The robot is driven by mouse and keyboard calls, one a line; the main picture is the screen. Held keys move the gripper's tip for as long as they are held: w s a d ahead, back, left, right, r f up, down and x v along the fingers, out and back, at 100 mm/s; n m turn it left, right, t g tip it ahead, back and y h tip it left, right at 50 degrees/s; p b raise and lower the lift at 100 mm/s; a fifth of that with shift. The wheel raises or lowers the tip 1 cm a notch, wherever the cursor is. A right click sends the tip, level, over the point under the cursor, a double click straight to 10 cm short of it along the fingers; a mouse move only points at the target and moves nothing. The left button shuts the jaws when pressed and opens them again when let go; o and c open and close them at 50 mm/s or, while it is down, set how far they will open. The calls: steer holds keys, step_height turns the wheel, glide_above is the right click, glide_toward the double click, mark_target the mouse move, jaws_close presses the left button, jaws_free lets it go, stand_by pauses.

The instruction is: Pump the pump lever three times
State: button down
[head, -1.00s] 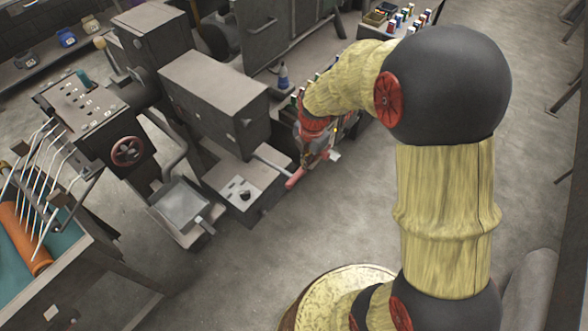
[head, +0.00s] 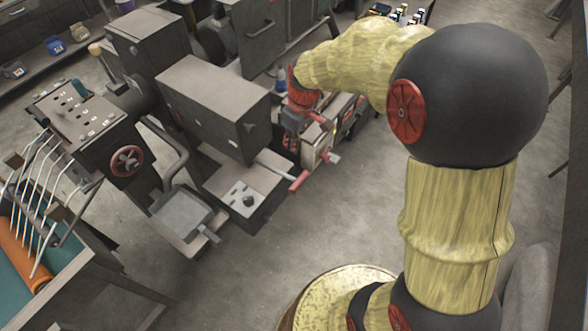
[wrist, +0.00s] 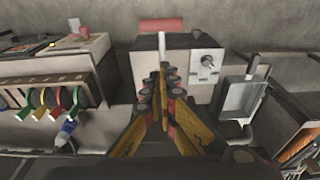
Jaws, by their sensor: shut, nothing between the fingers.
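The pump lever is a metal rod with a red grip (head: 299,182), sticking out from the low grey machine block. In the wrist view its red grip (wrist: 161,24) lies crosswise at the top centre, beyond my fingertips. My gripper (wrist: 163,68) is shut and empty, its yellow-and-black fingers close together and pointing toward the lever. In the head view my gripper (head: 296,140) is above and behind the red grip in the picture, apart from it. Its fingertips are partly lost against the machinery there.
A grey machine block (head: 245,188) with a black knob stands beside the lever. A square metal tray (head: 180,213) is to its left. A rack with coloured hooks (wrist: 48,100) and a blue-white bottle (wrist: 66,130) show at wrist-view left. Open floor lies in front.

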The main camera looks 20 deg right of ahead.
stand_by(0.3)
steer(key=f, duration=0.3)
steer(key=f+b, duration=0.1)
steer(key=f, duration=0.2)
steer(key=w+f, duration=0.1)
steer(key=f, duration=0.2)
steer(key=shift+w+a+f, duration=0.1)
steer(key=shift+a+f, duration=0.1)
steer(key=shift+a, duration=0.2)
steer(key=f, duration=0.1)
steer(key=s+d+f+b, duration=0.1)
steer(key=f, duration=0.1)
steer(key=shift+s, duration=0.15)
steer(key=shift+s+d+f, duration=0.15)
steer(key=shift+s+f, duration=0.1)
steer(key=shift+f, duration=0.1)
